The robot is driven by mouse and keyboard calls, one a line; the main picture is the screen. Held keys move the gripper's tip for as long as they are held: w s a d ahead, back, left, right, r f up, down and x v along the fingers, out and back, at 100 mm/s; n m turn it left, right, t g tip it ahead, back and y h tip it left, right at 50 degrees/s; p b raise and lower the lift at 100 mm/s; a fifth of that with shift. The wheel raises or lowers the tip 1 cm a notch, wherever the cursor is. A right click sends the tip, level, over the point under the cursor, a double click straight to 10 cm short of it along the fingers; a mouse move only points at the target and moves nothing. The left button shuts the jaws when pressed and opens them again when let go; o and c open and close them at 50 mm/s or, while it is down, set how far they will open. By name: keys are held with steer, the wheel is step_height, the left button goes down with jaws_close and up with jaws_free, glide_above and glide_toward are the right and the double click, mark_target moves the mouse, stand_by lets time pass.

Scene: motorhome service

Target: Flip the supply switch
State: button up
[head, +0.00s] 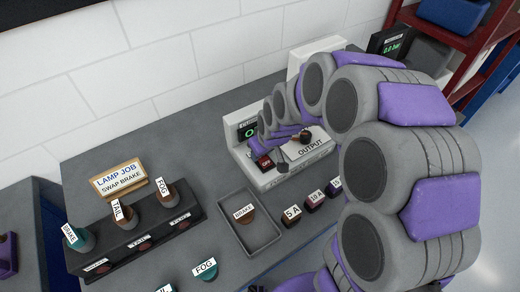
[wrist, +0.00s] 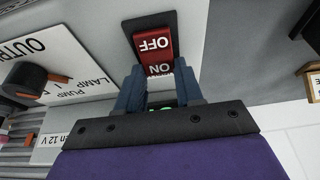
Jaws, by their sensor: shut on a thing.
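The supply switch is a red rocker marked OFF and ON, set in a dark frame; it fills the top middle of the wrist view (wrist: 153,45). In the head view the red switch (head: 265,162) sits on the front of the light grey supply unit (head: 292,178). My gripper (wrist: 158,80) has its two blue fingers on either side of the switch's ON end, closed on it. In the head view my arm curls over the unit and the fingertips are too small to make out clearly.
An OUTPUT panel with a dark knob (wrist: 25,80) lies left of the switch in the wrist view. In the head view, a grey tray (head: 222,201) holds a BRAKE piece, beside several labelled pieces and a dark rack (head: 118,262). A red shelf (head: 470,50) stands at right.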

steer(key=shift+s+f, duration=0.1)
steer(key=shift+s, duration=0.05)
steer(key=o, duration=1)
steer(key=shift+d, duration=0.15)
steer(key=shift+o, duration=0.2)
steer(key=p+v, duration=0.3)
steer(key=v, duration=1.4)
steer(key=shift+r, duration=0.25)
steer(key=shift+d, duration=0.1)
steer(key=s+d+m+g+h, duration=0.1)
steer(key=s+d, duration=0.4)
steer(key=s, duration=0.8)
steer(key=s+d+f+m+g+h, duration=0.1)
steer(key=s+d+m+g, duration=0.3)
steer(key=s, duration=1)
steer(key=shift+s+d+m, duration=0.2)
steer(key=shift+d+m, duration=0.65)
steer(key=shift+m, duration=0.05)
